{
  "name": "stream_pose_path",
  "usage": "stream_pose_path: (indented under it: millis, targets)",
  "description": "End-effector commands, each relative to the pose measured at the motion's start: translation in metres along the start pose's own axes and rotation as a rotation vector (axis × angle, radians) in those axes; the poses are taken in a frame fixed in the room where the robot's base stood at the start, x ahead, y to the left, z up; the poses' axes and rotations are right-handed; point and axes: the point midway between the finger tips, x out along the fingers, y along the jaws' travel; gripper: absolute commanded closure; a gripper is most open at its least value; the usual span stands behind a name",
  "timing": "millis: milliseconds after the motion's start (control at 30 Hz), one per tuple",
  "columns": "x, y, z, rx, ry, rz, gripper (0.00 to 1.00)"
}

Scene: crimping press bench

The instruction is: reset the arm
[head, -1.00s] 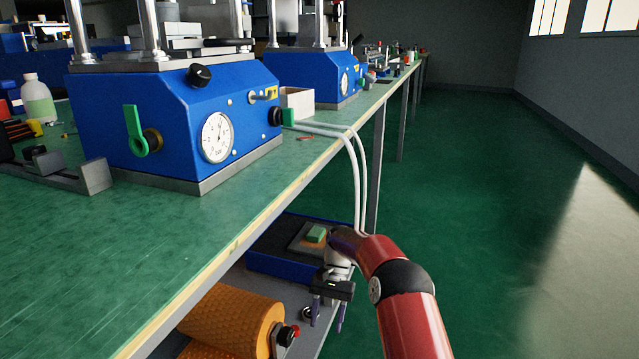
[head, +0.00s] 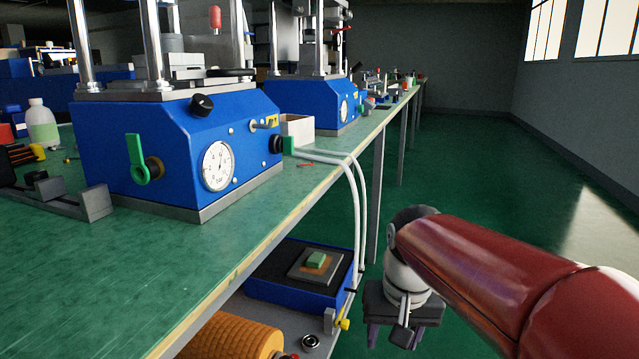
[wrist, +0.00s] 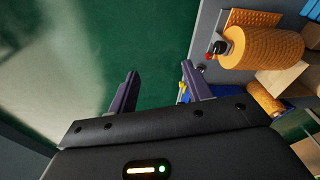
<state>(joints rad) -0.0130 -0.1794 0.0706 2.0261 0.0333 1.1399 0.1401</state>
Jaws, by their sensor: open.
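My gripper (head: 396,336) hangs pointing down in the open aisle, just right of the bench's lower shelf in the head view. In the wrist view its two purple fingers (wrist: 164,92) stand wide apart with only green floor between them. It holds nothing. My red arm comes in from the right of the head view, above the gripper. The fingertips are partly cut off or hidden behind the gripper body in the head view.
The green-topped bench (head: 110,270) carries blue presses (head: 110,150) with white hoses (head: 357,210) hanging over its edge. Below are a blue-sided unit with a green block (head: 317,260) and an orange roll (head: 235,340). The green floor (head: 490,170) to the right is clear.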

Motion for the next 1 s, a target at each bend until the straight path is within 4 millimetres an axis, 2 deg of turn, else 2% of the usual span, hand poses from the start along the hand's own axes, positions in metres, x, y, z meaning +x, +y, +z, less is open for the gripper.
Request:
stream_pose_path:
  millis: [33, 200, 400, 567, 600, 1000]
  targets:
    - [-0.007, 0.007, 0.018, -0.006, 0.047, 0.003, 0.51]
    - [-0.013, 0.025, 0.066, -0.033, 0.173, 0.009, 0.51]
    - [-0.008, 0.038, 0.104, -0.058, 0.277, 0.015, 0.51]
    - [0.000, 0.046, 0.129, -0.075, 0.348, 0.019, 0.51]
    - [-0.017, 0.045, 0.125, -0.076, 0.346, 0.019, 0.51]
    - [-0.107, 0.041, 0.110, -0.075, 0.340, 0.018, 0.51]
